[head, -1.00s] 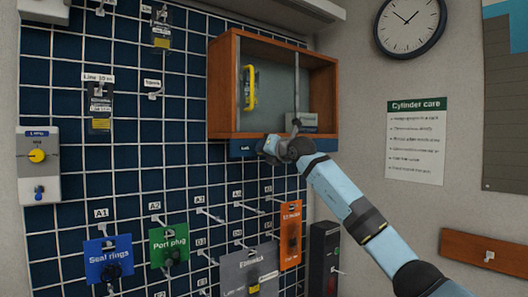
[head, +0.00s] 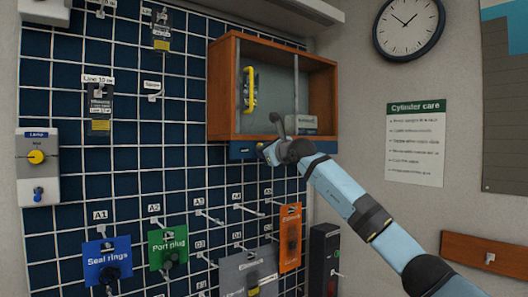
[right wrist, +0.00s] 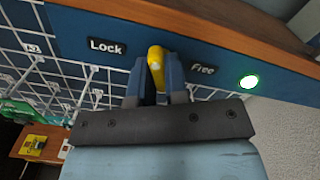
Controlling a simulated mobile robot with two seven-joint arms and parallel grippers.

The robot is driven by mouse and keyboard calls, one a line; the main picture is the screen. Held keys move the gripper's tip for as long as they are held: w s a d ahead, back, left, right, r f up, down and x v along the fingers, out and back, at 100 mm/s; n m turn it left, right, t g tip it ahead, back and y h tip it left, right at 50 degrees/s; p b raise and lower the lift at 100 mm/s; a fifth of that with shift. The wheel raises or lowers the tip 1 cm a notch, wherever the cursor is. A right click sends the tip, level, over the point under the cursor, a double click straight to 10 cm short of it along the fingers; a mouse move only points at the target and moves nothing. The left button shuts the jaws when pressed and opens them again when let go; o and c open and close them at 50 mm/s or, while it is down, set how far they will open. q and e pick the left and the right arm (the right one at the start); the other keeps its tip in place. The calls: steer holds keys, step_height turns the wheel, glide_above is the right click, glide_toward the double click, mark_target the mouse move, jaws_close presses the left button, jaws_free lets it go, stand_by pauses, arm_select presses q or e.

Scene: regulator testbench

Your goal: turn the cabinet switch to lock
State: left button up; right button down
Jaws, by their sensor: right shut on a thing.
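The cabinet (head: 222,90) is a wooden box with a clear front on the grid wall, with a blue strip (head: 243,150) along its bottom. The yellow switch knob (right wrist: 156,58) sits on this strip between the labels Lock (right wrist: 107,47) and Free (right wrist: 203,68) in the right wrist view. My right gripper (right wrist: 160,82) is shut on the knob, a dark finger on each side of it. In the head view the right gripper (head: 264,152) is at the strip and hides the switch. A green light (right wrist: 250,82) glows beyond Free. My left gripper is not in view.
Below the cabinet, blue (head: 107,262), green (head: 168,246), grey and orange (head: 290,238) tags hang on hooks. Hook pegs stick out from the grid under my right gripper.

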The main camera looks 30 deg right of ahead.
steer(key=shift+r+n, duration=0.1)
steer(key=shift+n, duration=1.6)
steer(key=shift+n, duration=0.3)
steer(key=c, duration=1.1)
jaws_free()
steer(key=shift+c, duration=0.2)
steer(key=s+d+b, duration=0.1)
steer(key=s+b, duration=0.2)
steer(key=s, duration=1)
steer(key=shift+s+b, duration=0.4)
